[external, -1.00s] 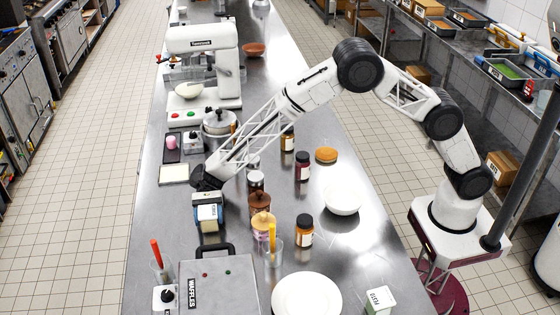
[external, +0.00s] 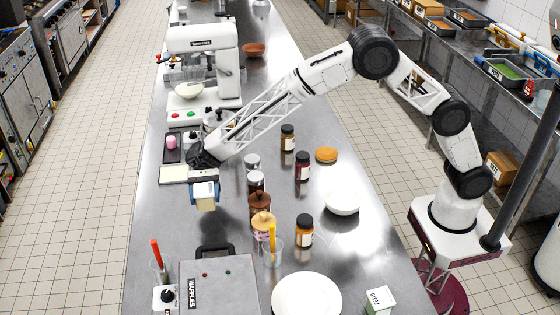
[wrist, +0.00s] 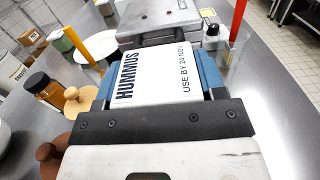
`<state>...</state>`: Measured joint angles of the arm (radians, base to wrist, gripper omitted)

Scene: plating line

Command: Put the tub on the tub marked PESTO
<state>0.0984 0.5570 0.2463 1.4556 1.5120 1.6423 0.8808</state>
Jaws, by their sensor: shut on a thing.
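My gripper (external: 205,192) has blue fingers and is shut on a tub (external: 205,204) with a white lid and pale yellowish side. In the wrist view the tub's lid (wrist: 155,72) reads HUMMUS and USE BY 24 NOV, between the two blue fingers (wrist: 153,85). The gripper holds it over the left part of the steel table. The tub marked PESTO (external: 380,300), white-lidded with a green side, stands at the near right of the table, well away from the gripper. A green-sided tub with a pale lid shows at upper left in the wrist view (wrist: 62,41).
A waffle maker (external: 220,287) and a white plate (external: 306,297) lie at the near end. Wooden-lidded jars (external: 261,222), a cup with a yellow utensil (external: 274,256), dark jars (external: 304,232) and a white bowl (external: 342,202) stand between the gripper and the PESTO tub.

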